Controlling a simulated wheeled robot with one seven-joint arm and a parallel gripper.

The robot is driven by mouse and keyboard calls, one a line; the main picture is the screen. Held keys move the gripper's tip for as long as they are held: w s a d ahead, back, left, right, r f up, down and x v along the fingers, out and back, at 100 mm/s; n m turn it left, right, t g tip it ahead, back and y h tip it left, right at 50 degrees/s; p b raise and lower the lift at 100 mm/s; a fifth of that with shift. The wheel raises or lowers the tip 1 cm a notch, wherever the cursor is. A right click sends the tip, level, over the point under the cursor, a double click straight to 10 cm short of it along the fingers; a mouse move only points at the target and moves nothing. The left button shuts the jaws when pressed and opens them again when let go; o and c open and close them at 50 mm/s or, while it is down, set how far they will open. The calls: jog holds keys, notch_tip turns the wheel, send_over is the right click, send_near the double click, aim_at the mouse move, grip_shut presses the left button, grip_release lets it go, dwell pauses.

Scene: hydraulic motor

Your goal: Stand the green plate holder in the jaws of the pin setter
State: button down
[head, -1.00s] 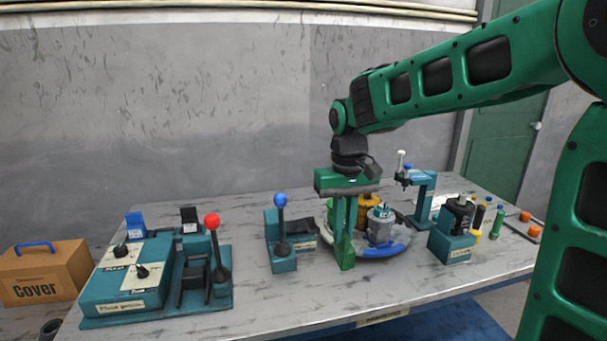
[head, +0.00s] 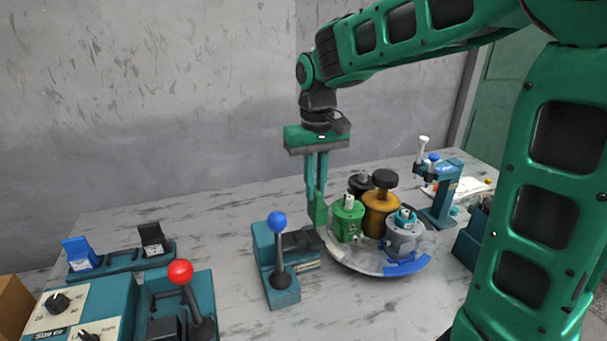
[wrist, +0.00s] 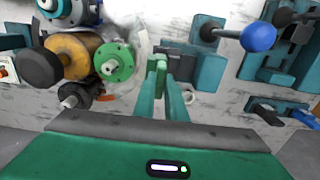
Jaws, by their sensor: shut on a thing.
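My gripper (head: 317,192) points down and is shut on the green plate holder (head: 318,211), a small upright green block at the fingertips. The holder also shows in the wrist view (wrist: 157,78), between the fingers. A teal device (head: 266,262) with a blue-ball lever (head: 277,222) and black jaws (head: 301,242) appears to be the pin setter; its label is not readable. The holder is at the jaws' back right in the head view. In the wrist view it is close beside the black jaws (wrist: 180,60). Whether they touch cannot be told.
A round turntable (head: 345,262) with green, orange, grey and black motor parts stands close right of the holder. A teal press (head: 440,195) is further right. At left are a red-ball lever station (head: 190,300) and a rack with blue (head: 80,254) and black (head: 153,238) holders.

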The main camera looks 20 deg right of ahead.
aim_at(313, 207)
jog(key=shift+w+f, duration=0.1)
jog(key=shift+w, duration=0.25)
jog(key=shift+f, duration=3.25)
jog(key=c, duration=1.7)
grip_release()
jog(key=shift+c, duration=0.2)
jog(key=shift+r, duration=3.5)
